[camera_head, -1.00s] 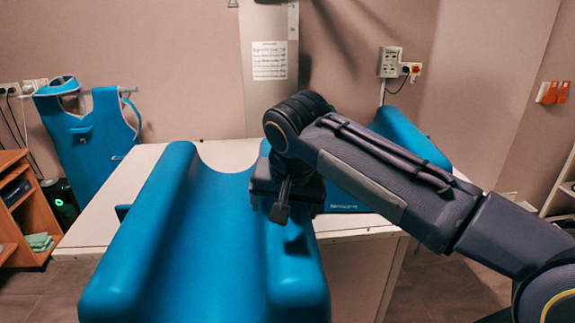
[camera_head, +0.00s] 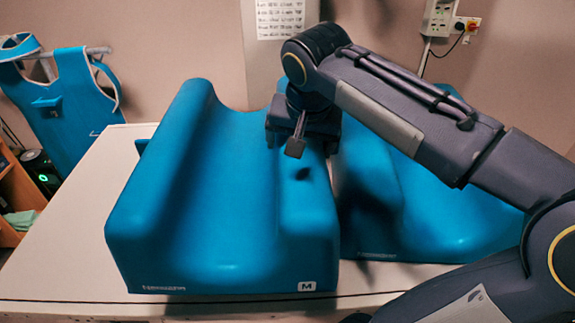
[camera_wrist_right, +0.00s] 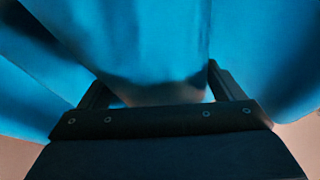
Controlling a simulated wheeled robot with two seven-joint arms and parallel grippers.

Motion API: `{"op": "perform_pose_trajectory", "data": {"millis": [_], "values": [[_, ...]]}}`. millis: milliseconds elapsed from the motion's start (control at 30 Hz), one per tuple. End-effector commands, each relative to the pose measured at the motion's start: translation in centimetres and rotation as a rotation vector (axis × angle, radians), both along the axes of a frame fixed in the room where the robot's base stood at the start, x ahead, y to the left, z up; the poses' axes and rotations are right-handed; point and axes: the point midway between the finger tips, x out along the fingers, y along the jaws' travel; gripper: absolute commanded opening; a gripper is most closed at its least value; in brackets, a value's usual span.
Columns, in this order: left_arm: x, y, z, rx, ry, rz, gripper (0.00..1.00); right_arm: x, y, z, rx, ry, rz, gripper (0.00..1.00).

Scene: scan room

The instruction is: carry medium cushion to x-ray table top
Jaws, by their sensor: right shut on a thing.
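The medium cushion (camera_head: 205,215) is a blue trough-shaped block with an "M" label on its front right corner. It is over the white x-ray table top (camera_head: 70,245), left of another blue cushion; I cannot tell whether it touches the table. My right gripper (camera_head: 300,135) comes in from the right and is shut on the cushion's right ridge. In the right wrist view the gripper (camera_wrist_right: 155,95) has its two fingers on either side of the blue cushion (camera_wrist_right: 150,40). My left gripper is not in view.
A second blue cushion (camera_head: 425,205) lies on the table at the right, close beside the medium one. A blue apron (camera_head: 65,105) hangs at the back left. A wooden shelf (camera_head: 15,195) stands at the left edge. The table's left part is bare.

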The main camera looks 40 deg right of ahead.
Motion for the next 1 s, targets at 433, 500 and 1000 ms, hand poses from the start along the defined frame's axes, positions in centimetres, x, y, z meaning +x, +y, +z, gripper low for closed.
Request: {"op": "perform_pose_trajectory", "data": {"millis": [433,500,1000], "values": [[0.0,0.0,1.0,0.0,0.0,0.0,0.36,9.2,-0.6,-4.5,0.002,0.0,0.0,0.17],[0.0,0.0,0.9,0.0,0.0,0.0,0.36,10.1,-0.7,-5.8,0.001,0.001,0.0,0.17],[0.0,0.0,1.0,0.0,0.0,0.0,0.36,13.4,-1.0,-10.4,0.001,-0.002,-0.002,0.17]]}}
